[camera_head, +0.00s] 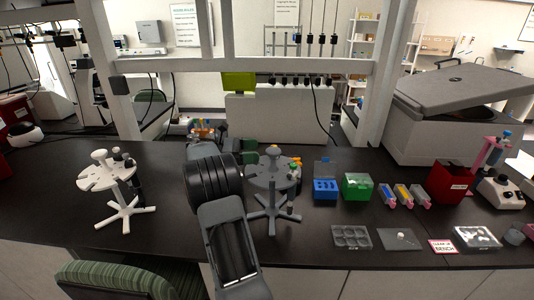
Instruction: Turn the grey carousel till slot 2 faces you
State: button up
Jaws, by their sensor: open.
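The grey carousel (262,178) stands on the dark bench near the middle, on a splayed-leg stand. I cannot read slot numbers. My arm rises in front and covers the carousel's left side. My gripper (249,152), with two dark green finger blocks, is at the carousel's left rear edge. The fingers look apart and hold nothing that I can see; I cannot tell whether they touch the carousel.
A white carousel (94,180) stands at the left. Right of the grey one are a blue rack (325,190), a green box (356,187), several small coloured bottles and a red box (453,180). A clear well plate (351,238) lies in front.

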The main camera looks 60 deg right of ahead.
jog(key=v, duration=0.7)
jog(key=shift+b, duration=0.35)
dwell(0.4)
notch_tip(320, 180, down, 8)
jog(key=m+t, duration=0.1)
jog(key=t, duration=0.3)
jog(key=s+a+f+m+t+y, duration=0.1)
jog(key=a+f+m+t+y, duration=0.3)
jog(key=a, duration=0.6)
jog(key=s+a+r+m+t+y, duration=0.1)
jog(key=s+a+t, duration=0.4)
jog(key=a, duration=0.8)
jog(key=s+a+r+m+t+y, duration=0.1)
jog(key=s+a+r+t+y, duration=0.2)
jog(key=a, duration=1)
jog(key=s+t+y, duration=0.2)
jog(key=t, duration=0.1)
jog(key=shift+y, duration=0.3)
jog(key=shift+a+r, duration=0.2)
jog(key=shift+r, duration=0.05)
jog(key=shift+c, duration=0.3)
